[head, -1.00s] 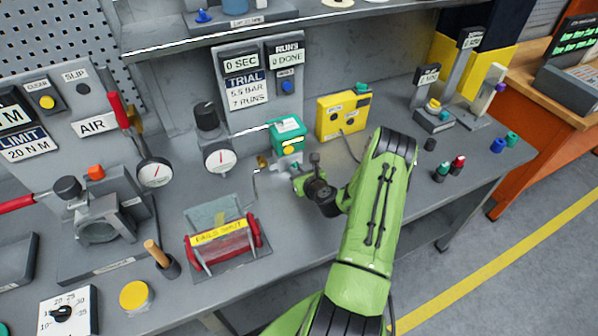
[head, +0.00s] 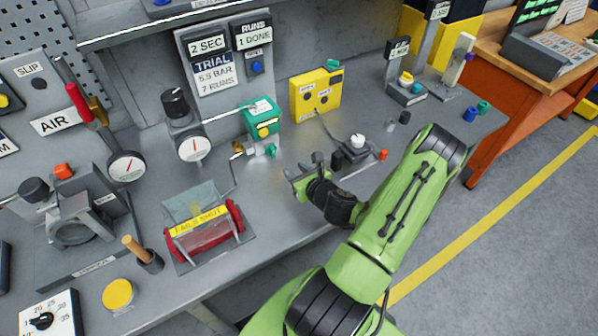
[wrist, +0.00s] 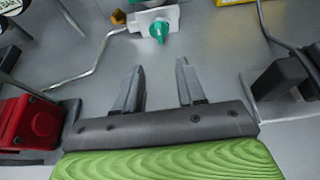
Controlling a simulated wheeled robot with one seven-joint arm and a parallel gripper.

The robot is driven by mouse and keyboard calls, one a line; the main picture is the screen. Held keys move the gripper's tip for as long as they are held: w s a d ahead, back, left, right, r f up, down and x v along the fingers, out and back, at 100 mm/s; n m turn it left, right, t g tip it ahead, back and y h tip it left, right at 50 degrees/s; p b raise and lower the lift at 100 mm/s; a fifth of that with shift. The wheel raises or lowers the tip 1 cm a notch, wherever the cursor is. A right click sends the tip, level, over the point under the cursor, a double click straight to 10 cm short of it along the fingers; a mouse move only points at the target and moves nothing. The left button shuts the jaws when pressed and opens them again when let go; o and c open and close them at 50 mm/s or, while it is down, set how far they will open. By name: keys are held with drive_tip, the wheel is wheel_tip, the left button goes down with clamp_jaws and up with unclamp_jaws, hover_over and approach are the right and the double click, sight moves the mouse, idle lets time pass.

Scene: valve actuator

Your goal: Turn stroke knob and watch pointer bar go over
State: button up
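No knob carries a readable stroke label, and I cannot tell which part is the pointer bar. A dark block with a white-topped knob (head: 357,141) stands right of my gripper. My gripper (head: 303,172) is over the bench's front middle. In the wrist view it (wrist: 160,82) is open, with nothing between its fingers. Ahead of the fingers is a small white valve with a teal handle (wrist: 159,31), which stands apart from them. That teal handle (head: 272,150) sits below a green box with a yellow dial (head: 262,115). The red actuator (head: 205,235) is labelled FAILS SHUT.
A display panel (head: 215,60) reads 2 SEC and 1 DONE. A yellow box (head: 315,95) trails a cable. A black knob (head: 175,103) stands above a round gauge (head: 194,148). A bent metal pipe (wrist: 90,70) runs left of my fingers.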

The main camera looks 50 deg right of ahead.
drive_tip(key=r+p, duration=0.1)
drive_tip(key=s+p, duration=0.1)
drive_tip(key=p, duration=0.1)
drive_tip(key=shift+s+a+r+p, duration=0.3)
drive_tip(key=shift+r, duration=0.05)
drive_tip(key=shift+f, duration=0.15)
